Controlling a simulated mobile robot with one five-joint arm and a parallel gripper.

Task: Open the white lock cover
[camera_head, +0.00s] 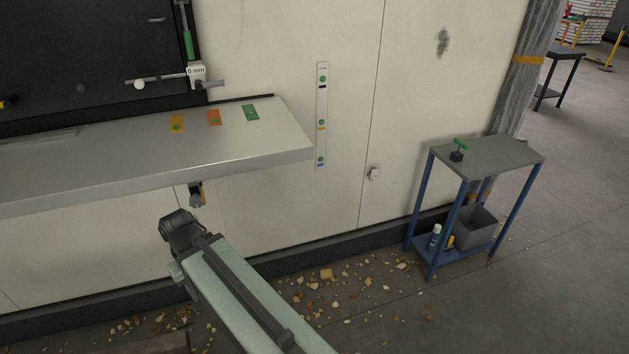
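A small white block marked "0 mm" (196,73) sits at the right edge of the black panel, below a rod with a green grip (188,44). A grey bar crosses at its level, with a white knob (139,84) to the left. Another small white fitting (374,173) is on the pale wall, right of the shelf. I cannot tell for sure which white part is the lock cover. My arm reaches in from the bottom to a dark joint below the shelf. No gripper fingers can be made out.
A grey shelf (240,145) with coloured tags juts out above my arm. A small dark and yellow part (196,194) hangs beneath it. A blue-legged table (485,156) with a green-handled item stands right. Debris (326,274) litters the floor, which is open at right.

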